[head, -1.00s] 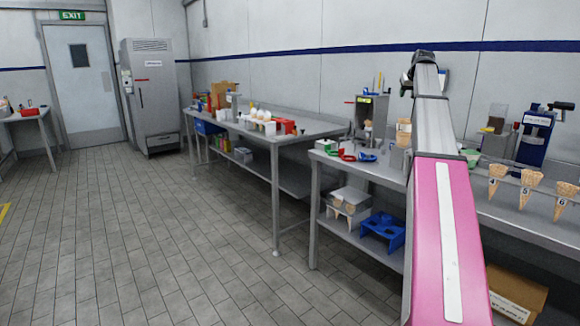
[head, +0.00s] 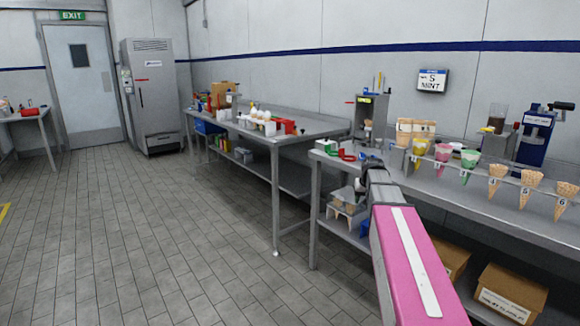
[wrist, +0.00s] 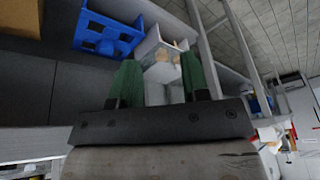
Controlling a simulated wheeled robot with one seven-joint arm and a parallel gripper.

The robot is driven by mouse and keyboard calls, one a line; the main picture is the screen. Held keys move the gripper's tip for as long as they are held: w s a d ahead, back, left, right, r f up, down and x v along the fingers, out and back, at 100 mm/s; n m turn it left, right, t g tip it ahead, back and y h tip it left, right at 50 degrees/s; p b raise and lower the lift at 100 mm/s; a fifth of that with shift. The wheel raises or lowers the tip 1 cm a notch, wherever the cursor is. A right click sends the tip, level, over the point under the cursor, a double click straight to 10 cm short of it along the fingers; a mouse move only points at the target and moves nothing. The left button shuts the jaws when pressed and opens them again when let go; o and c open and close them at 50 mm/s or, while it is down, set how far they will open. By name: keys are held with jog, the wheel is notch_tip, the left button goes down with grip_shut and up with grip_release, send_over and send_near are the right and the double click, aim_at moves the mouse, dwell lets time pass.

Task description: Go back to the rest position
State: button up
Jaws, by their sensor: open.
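My gripper (wrist: 158,62) shows in the wrist view as two green fingers held apart, with nothing between them. Beyond them is the lower shelf with a pale box (wrist: 158,55), apart from the fingers as far as I can tell. In the head view my pink arm reaches forward from the bottom right, its far end in front of the bench edge. The gripper's fingers cannot be made out in that view.
The right bench (head: 450,190) carries a cone rack with several cones, some with coloured scoops (head: 443,152). A blue holder (wrist: 105,35) and cardboard boxes (head: 508,290) are below. The left table (head: 315,127) stands further back. The tiled floor (head: 180,240) is clear.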

jog(key=s+a+f+g, duration=0.1)
jog(key=s+a+f, duration=0.2)
jog(key=s+f, duration=0.3)
jog(key=s+a+f+g, duration=0.1)
jog(key=s+a+f, duration=0.3)
jog(key=s+f, duration=0.3)
jog(key=s+a+f+g, duration=0.1)
jog(key=s+a+f, duration=0.3)
jog(key=s, duration=1)
notch_tip(320, 180, down, 3)
jog(key=shift+a+f+n+g, duration=0.2)
jog(key=shift+a+n+g, duration=0.1)
jog(key=shift+g, duration=0.1)
